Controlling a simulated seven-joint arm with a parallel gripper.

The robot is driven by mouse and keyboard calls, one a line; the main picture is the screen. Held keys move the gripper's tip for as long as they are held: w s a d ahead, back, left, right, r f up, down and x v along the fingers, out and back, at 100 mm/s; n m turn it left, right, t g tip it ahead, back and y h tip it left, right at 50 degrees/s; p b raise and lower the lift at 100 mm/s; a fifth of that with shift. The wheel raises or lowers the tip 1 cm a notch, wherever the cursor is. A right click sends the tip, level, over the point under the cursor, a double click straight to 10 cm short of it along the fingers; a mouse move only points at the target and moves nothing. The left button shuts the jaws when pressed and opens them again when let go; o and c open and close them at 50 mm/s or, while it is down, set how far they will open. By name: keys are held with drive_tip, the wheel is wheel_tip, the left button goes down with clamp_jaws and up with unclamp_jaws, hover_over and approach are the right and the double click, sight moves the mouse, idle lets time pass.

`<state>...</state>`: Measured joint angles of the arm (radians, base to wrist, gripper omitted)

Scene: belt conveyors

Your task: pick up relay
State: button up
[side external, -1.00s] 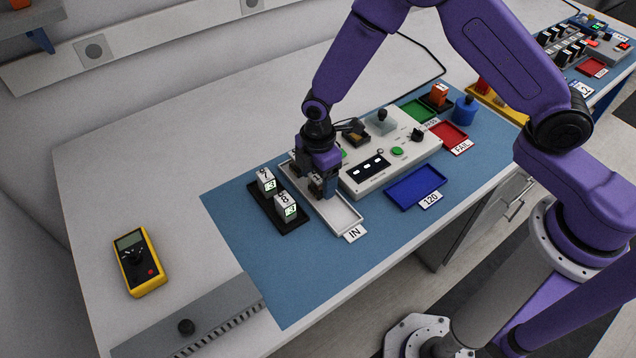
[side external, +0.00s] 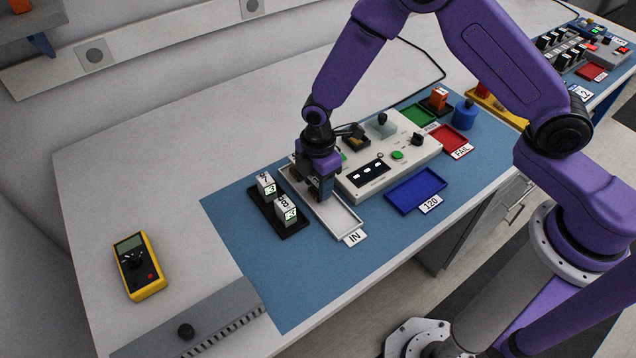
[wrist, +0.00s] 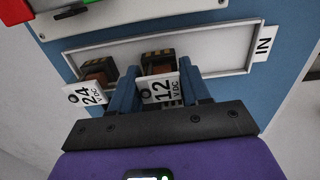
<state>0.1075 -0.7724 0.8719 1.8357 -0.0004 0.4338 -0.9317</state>
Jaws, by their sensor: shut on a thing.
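The relay labelled 12 V DC (wrist: 163,91) stands in the white IN tray (wrist: 222,66), between the two blue fingers of my gripper (wrist: 160,76). My gripper is shut on it. A second relay, labelled 24 V DC (wrist: 91,94), is just left of the fingers in the wrist view, in the same tray. In the side view my gripper (side external: 321,192) is low over the middle of the IN tray (side external: 346,222) and largely hides the held relay. I cannot tell whether the relay touches the tray floor.
A black holder with two numbered relays (side external: 285,211) stands left of the tray. The grey test box (side external: 366,183) is close on the right. Beyond are a blue tray (side external: 415,190), a red FAIL tray (side external: 449,138) and a green tray (side external: 419,114). A yellow multimeter (side external: 139,267) lies far left.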

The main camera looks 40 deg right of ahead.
drive_tip(key=shift+r, duration=0.5)
drive_tip(key=s+d+r, duration=0.6)
drive_tip(key=s+r, duration=0.5)
drive_tip(key=s, duration=0.1)
drive_tip(key=shift+s+d+r, duration=0.15)
drive_tip(key=shift+s+r, duration=0.1)
drive_tip(key=o, duration=0.5)
drive_tip(key=c, duration=0.4)
drive_tip(key=w+d+f, duration=0.1)
drive_tip(key=w+d, duration=0.4)
drive_tip(key=w, duration=0.5)
drive_tip(key=w+d+f, duration=0.1)
drive_tip(key=w+d, duration=0.4)
drive_tip(key=w, duration=0.4)
drive_tip(key=shift+w+d+f, duration=0.1)
drive_tip(key=shift+f, duration=1.5)
drive_tip(key=shift+w+d+f, duration=0.1)
drive_tip(key=shift+f, duration=1.5)
